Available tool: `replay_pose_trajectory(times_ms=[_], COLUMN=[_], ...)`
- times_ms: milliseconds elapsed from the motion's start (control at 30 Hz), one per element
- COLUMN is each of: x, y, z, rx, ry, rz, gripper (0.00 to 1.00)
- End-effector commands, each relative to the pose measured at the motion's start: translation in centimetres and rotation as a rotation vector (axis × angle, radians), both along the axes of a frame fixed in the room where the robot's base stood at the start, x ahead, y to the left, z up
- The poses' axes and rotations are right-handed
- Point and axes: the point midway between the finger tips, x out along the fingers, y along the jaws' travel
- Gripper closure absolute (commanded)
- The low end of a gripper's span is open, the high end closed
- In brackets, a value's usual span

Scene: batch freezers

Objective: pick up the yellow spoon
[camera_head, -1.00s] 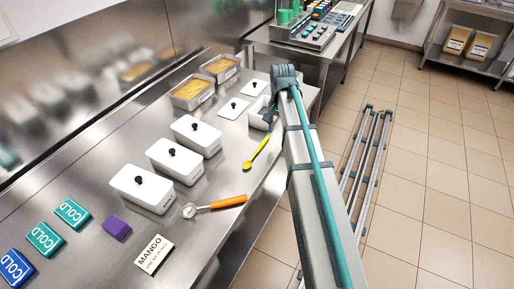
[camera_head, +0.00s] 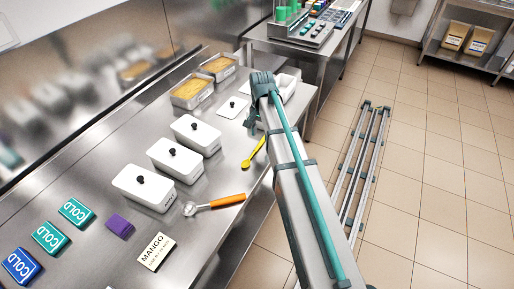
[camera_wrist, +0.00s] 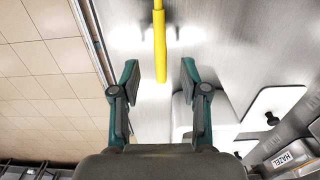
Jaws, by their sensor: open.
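The yellow spoon (camera_head: 251,157) lies on the steel counter near its front edge; part of its handle is hidden behind my arm in the head view. In the wrist view the end of its yellow handle (camera_wrist: 160,48) points down between my fingers, a little beyond the fingertips. My gripper (camera_wrist: 160,72) is open and empty, with one finger on each side of the handle's line.
White lidded tubs (camera_head: 197,134) stand left of the spoon. An orange-handled scoop (camera_head: 226,200) lies nearer the camera. A flat white lid with a black knob (camera_head: 233,107) and open tubs of yellow contents (camera_head: 192,93) are farther back.

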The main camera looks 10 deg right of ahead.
Motion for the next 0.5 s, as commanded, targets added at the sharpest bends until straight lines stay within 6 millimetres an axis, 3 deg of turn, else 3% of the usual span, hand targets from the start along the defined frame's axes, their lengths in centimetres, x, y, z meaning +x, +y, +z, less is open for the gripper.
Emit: replay_pose_trajectory(times_ms=[300,500], x=[-0.1,-0.1], y=[0.1,0.1], z=[-3.3,-4.4], rx=[0.0,0.001], ry=[0.003,0.001], rz=[0.0,0.0], gripper=[0.55,0.55])
